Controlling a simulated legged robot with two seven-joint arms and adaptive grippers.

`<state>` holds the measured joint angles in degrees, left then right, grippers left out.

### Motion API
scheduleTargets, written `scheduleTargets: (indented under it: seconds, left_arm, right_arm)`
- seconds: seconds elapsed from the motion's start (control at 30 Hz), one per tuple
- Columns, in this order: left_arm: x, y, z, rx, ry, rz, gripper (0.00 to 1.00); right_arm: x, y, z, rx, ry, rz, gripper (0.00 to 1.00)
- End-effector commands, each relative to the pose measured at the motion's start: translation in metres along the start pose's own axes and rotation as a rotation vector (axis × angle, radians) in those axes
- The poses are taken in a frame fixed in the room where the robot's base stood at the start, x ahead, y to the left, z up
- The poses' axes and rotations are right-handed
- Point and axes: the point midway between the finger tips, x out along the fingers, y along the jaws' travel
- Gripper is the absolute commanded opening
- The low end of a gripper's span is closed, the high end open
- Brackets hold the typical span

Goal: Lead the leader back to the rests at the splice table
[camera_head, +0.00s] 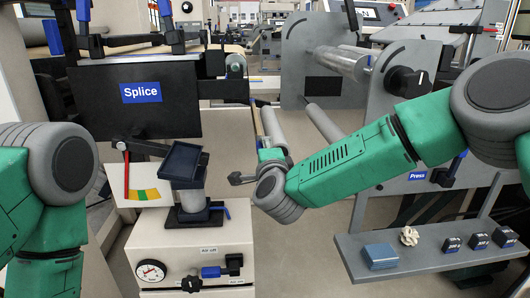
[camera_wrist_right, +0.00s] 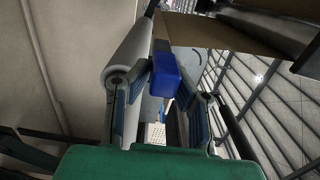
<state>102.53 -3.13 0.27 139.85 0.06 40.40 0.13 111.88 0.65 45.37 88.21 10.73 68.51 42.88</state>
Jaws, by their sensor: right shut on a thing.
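The splice table's dark panel (camera_head: 90,103), with a blue Splice label, stands at left in the head view. Upright blue and black fittings (camera_head: 83,18) rise above it; I cannot tell which are the rests. In the right wrist view, my right gripper (camera_wrist_right: 160,110) is shut on a blue block (camera_wrist_right: 165,75), which seems to be part of the leader. A brown sheet (camera_wrist_right: 215,33) spans beyond it. My left arm shows at the left edge; its gripper is out of view.
A pale roller (camera_wrist_right: 128,45) lies close left of the gripper. A grey press side plate (camera_head: 405,95) and rollers stand behind my right arm. A beige cabinet (camera_head: 190,245) with a gauge is front left. A grey shelf (camera_head: 430,250) with small boxes is at right.

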Motion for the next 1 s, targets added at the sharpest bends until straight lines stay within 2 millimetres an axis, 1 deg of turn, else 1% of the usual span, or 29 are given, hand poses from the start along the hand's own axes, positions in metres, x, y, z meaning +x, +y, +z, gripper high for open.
scheduleTargets:
  seconds: [0.03,0.5,0.6,0.87,1.0]
  left_arm:
    - [-0.007,0.0,0.0,0.0,0.0,0.0,0.36]
    - [-0.042,0.0,-0.002,0.0,0.0,0.0,0.36]
    - [-0.044,0.0,-0.002,0.0,0.0,0.0,0.36]
    - [-0.043,0.0,-0.002,0.0,0.0,0.0,0.36]
    - [-0.052,0.0,-0.003,0.0,0.0,0.0,0.36]
  right_arm:
    - [0.0,-0.01,0.0,0.0,0.0,-0.002,0.0]
    - [0.001,-0.06,-0.001,0.002,0.001,-0.001,0.0]
    - [0.001,-0.063,-0.001,0.002,0.001,-0.001,0.0]
    - [0.001,-0.062,-0.001,0.001,0.001,0.0,0.0]
    - [0.001,-0.075,-0.001,0.001,0.001,-0.002,0.0]
